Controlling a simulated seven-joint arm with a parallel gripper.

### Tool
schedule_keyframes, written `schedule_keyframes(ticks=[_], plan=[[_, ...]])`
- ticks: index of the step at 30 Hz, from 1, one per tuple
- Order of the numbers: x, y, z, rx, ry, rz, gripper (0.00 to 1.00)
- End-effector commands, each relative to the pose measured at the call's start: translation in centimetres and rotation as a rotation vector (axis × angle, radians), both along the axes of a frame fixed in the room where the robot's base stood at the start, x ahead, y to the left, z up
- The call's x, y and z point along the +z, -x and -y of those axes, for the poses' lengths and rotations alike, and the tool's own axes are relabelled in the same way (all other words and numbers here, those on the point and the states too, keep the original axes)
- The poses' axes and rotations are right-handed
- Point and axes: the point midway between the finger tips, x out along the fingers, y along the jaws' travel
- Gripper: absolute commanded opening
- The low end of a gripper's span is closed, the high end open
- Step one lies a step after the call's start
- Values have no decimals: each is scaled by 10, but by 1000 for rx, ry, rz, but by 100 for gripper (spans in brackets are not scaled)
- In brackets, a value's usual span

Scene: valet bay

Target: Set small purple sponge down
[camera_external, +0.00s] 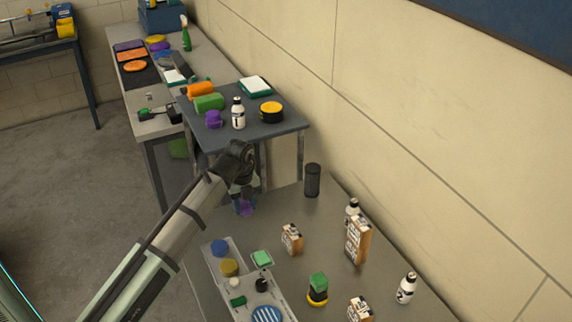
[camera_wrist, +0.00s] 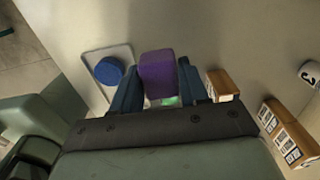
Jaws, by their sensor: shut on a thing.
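The small purple sponge (camera_wrist: 158,76) is between the two blue fingers of my gripper (camera_wrist: 158,84) in the wrist view. In the external view it shows as a purple patch (camera_external: 247,210) below my gripper (camera_external: 244,203), partly hidden by the fingers. My gripper is shut on the sponge and points down over the far left part of the near grey table (camera_external: 300,208). I cannot tell whether the sponge touches the table top.
A grey tray (camera_external: 238,256) with a blue round item (camera_external: 220,246) lies nearer the camera. A small carton (camera_external: 292,239), a black cup (camera_external: 313,180) and white bottles (camera_external: 406,288) stand to the right. A dark raised table (camera_external: 285,120) with several items stands behind.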

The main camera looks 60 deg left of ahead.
Motion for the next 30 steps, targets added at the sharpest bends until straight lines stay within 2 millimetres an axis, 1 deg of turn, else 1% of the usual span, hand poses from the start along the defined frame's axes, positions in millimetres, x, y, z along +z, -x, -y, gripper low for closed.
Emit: schedule_keyframes(ticks=[1,3,6,9,11,14,21,30], plan=[[0,2,14,-3,0,1,16],[1,2,27,-3,0,0,16],[1,2,42,-2,0,0,16],[-1,2,50,-1,1,0,16],[-5,2,52,0,1,0,16],[-16,2,52,1,1,0,16],[-52,3,51,0,1,-1,16],[-73,2,51,0,1,0,16]])
